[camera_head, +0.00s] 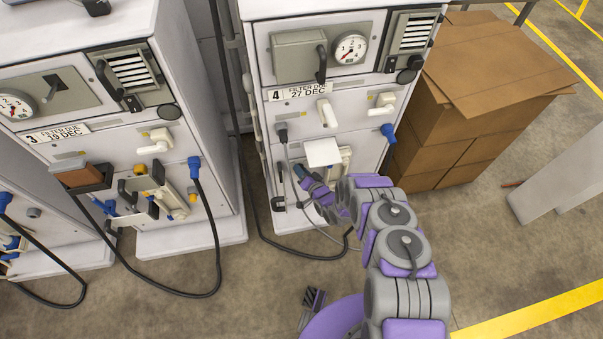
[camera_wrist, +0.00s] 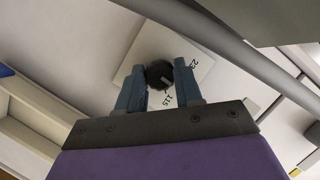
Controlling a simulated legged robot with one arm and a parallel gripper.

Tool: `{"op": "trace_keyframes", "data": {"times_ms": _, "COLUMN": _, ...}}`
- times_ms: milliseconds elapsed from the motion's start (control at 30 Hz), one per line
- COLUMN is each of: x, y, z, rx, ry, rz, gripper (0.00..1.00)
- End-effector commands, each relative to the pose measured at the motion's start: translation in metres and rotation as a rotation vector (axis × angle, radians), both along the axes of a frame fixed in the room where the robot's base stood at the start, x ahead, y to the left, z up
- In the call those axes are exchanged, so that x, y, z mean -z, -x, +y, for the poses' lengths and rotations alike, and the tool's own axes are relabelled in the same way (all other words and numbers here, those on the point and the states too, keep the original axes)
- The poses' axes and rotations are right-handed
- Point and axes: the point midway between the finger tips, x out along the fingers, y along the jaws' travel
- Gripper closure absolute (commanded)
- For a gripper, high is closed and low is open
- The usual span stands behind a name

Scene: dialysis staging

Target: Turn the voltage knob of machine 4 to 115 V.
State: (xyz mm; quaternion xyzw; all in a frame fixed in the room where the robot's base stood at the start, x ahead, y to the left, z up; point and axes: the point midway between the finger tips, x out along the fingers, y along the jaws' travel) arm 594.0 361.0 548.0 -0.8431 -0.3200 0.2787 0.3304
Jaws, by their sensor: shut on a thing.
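Machine 4 (camera_head: 343,105) is a white cabinet with a "4 FILTER DUE 27 DEC" label, a gauge and a grey box on its front. In the wrist view, its voltage knob (camera_wrist: 158,75) is small, round and black, on a pale plate (camera_wrist: 202,62) marked "115" and, partly visible, "23". A light mark shows on the knob, but I cannot tell exactly where it points. My gripper (camera_wrist: 159,67) is shut on the knob, one finger on each side. In the head view my gripper (camera_head: 301,174) is low at machine 4's front; the knob is not discernible there.
A grey cable (camera_wrist: 210,32) crosses close above the knob. A white square flap (camera_head: 322,152) juts out above my gripper, and a black cable (camera_head: 290,250) loops on the floor. Machine 3 (camera_head: 95,100) stands left, cardboard boxes (camera_head: 490,70) right. Floor at right is partly clear.

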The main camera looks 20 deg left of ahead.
Motion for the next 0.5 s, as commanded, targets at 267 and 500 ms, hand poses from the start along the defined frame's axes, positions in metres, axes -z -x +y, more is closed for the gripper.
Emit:
{"op": "trace_keyframes", "data": {"times_ms": 267, "x": 0.0026, "y": -0.0006, "z": -0.0019, "rx": 0.003, "ry": -0.067, "rz": 0.047, "gripper": 0.96}}
{"op": "trace_keyframes", "data": {"times_ms": 500, "x": 0.0026, "y": -0.0008, "z": -0.0025, "rx": 0.005, "ry": -0.082, "rz": 0.057, "gripper": 0.96}}
